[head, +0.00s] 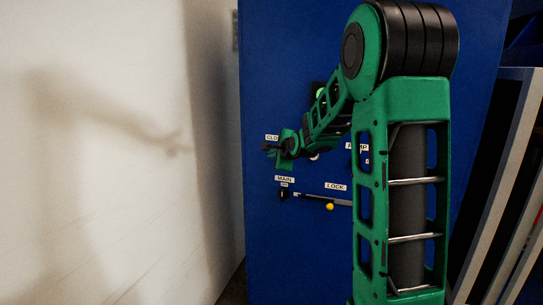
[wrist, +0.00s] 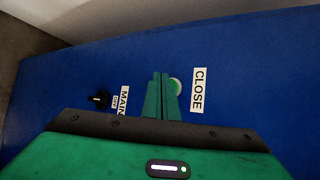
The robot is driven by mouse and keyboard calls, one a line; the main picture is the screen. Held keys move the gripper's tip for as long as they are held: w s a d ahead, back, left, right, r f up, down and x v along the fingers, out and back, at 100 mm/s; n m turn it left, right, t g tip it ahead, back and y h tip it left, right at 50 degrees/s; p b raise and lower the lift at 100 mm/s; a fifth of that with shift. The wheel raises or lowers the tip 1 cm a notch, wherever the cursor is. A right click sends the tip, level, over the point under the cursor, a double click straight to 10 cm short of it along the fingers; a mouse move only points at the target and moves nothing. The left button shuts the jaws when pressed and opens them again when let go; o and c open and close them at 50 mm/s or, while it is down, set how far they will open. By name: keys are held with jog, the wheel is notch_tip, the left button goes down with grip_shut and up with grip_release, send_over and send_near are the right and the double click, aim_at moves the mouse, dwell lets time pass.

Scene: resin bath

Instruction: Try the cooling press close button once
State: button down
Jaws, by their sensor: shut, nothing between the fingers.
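The close button (wrist: 176,86) is a round, pale green button on the blue panel, partly hidden behind my gripper's fingers in the wrist view. The white CLOSE label (wrist: 199,90) is to its right there. In the head view most of that label (head: 271,138) is covered by my gripper, and the button is hidden. My gripper (wrist: 161,76) is shut and empty, its fingertips over the left part of the button. I cannot tell whether they touch it. In the head view my gripper (head: 270,150) is at the panel's left side, just below the label.
A black MAIN switch (head: 283,194) sits below, also in the wrist view (wrist: 98,99). A LOCK lever with a yellow knob (head: 330,206) is to its right. A partly covered label (head: 357,147) is further right. A pale wall (head: 100,150) stands left of the blue panel (head: 290,260).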

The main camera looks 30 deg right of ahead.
jog(key=s+a, duration=0.1)
jog(key=a, duration=0.1)
jog(key=s+a, duration=0.2)
dwell(0.4)
dwell(0.7)
jog(key=s+a+f+n+g+y, duration=0.1)
jog(key=s+n, duration=0.5)
jog(key=s, duration=0.8)
jog(key=s+a+f+n+g+y, duration=0.1)
jog(key=s+a+f+n+g, duration=0.2)
jog(key=s, duration=1.2)
jog(key=s+a+f+n+g+y, duration=0.1)
jog(key=s+a+f+n+g, duration=0.2)
jog(key=s+f+n+g, duration=0.4)
jog(key=s+n+g, duration=0.1)
jog(key=s+g, duration=0.1)
jog(key=s, duration=0.6)
jog(key=shift+s+f+n, duration=0.15)
jog(key=shift+s+n, duration=0.1)
jog(key=shift+n, duration=0.15)
